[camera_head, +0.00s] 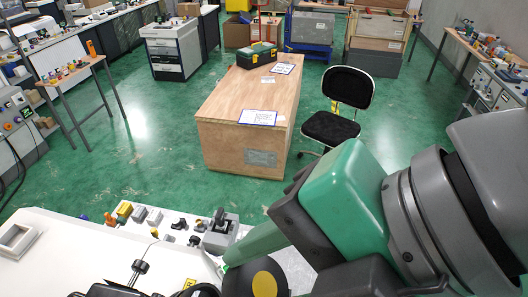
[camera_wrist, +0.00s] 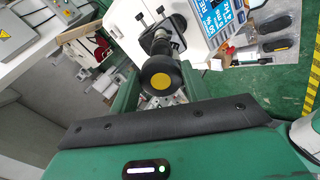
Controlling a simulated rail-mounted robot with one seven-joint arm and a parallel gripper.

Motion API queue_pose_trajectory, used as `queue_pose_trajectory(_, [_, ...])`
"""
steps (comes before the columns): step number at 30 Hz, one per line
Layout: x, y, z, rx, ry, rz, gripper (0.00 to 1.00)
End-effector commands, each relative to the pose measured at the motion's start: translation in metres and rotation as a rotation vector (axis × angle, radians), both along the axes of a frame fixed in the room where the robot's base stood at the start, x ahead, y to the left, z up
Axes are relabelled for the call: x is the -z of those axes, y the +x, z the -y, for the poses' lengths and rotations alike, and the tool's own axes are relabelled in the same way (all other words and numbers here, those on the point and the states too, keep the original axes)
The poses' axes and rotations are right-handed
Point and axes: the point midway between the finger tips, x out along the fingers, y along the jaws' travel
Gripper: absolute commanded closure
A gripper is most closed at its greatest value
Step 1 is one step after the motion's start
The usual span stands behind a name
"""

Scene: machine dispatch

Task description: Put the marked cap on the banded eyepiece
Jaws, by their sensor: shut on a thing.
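The marked cap (camera_wrist: 148,84) is a dark round disc with a yellow dot on its face. My gripper (camera_wrist: 160,90) is shut on it, with green finger parts on both sides in the wrist view. In the head view a dark disc with a yellow dot (camera_head: 265,283) shows at the bottom edge, beside my green arm, and looks like the same cap. In the wrist view a dark cylinder (camera_wrist: 158,38), which looks like the eyepiece, stands just beyond the cap. The cap covers its near end, so I cannot tell whether they touch. Its band is not clear.
A white worktop (camera_head: 60,250) fills the lower left of the head view, with several small parts and a grey device (camera_head: 221,232) along its far edge. A wooden crate (camera_head: 228,150) and chair (camera_head: 331,127) stand farther off.

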Motion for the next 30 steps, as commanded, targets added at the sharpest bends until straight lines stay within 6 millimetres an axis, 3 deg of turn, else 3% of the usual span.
queue_pose_trajectory(8, [0.000,0.001,0.001,0.016,0.004,-0.009,0.74])
queue_pose_trajectory(21, [0.038,0.009,-0.026,0.021,0.007,-0.013,0.74])
queue_pose_trajectory(30, [0.050,0.013,-0.038,0.022,0.006,-0.012,0.74])
